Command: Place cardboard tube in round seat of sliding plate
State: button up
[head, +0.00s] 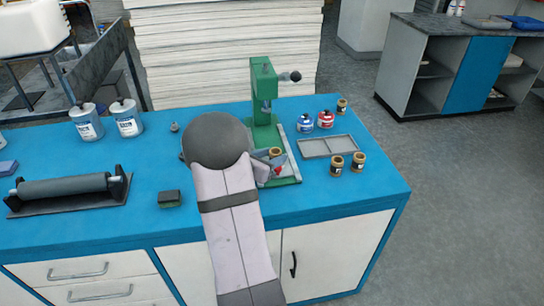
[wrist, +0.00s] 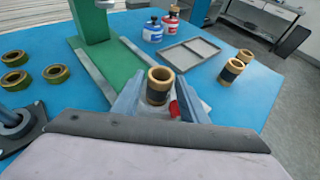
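A cardboard tube (wrist: 158,92), tan with a dark band, stands upright between the fingers of my gripper (wrist: 162,90) in the wrist view. In the head view its top (head: 275,152) shows beside my gripper (head: 268,164), over the base of the green press (head: 263,90). The fingers are close on either side of the tube; whether they touch it is unclear. A pale plate (wrist: 203,104) and a red part (wrist: 174,108) show beside and below the tube. The round seat is not visible, and I cannot tell what the tube's lower end rests on.
More tubes stand at right (head: 337,165), (head: 358,161) and behind (head: 342,105). A grey divided tray (head: 328,146), a blue bottle (head: 305,123) and a red bottle (head: 326,119) are near. A roller (head: 70,187) and a dark-topped block (head: 170,198) lie left. The front right table is clear.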

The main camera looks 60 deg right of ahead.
jog(key=shift+o, duration=0.2)
jog(key=shift+r, duration=0.15)
jog(key=shift+a+r, duration=0.1)
jog(key=shift+a, duration=0.05)
jog(key=v, duration=1.1)
jog(key=shift+a+b, duration=0.35)
jog(key=shift+a, duration=0.1)
jog(key=s+a+f+m+y, duration=0.2)
jog(key=a+m, duration=0.4)
jog(key=a, duration=0.5)
jog(key=s+a+f+m+y, duration=0.3)
jog(key=a+f+m+y, duration=0.2)
jog(key=a, duration=0.7)
jog(key=s+a+f+m+y, duration=0.2)
jog(key=a+m+y, duration=0.4)
jog(key=a, duration=0.6)
jog(key=shift+s+f+m, duration=0.2)
jog(key=shift+f+m, duration=0.3)
jog(key=shift+f, duration=0.2)
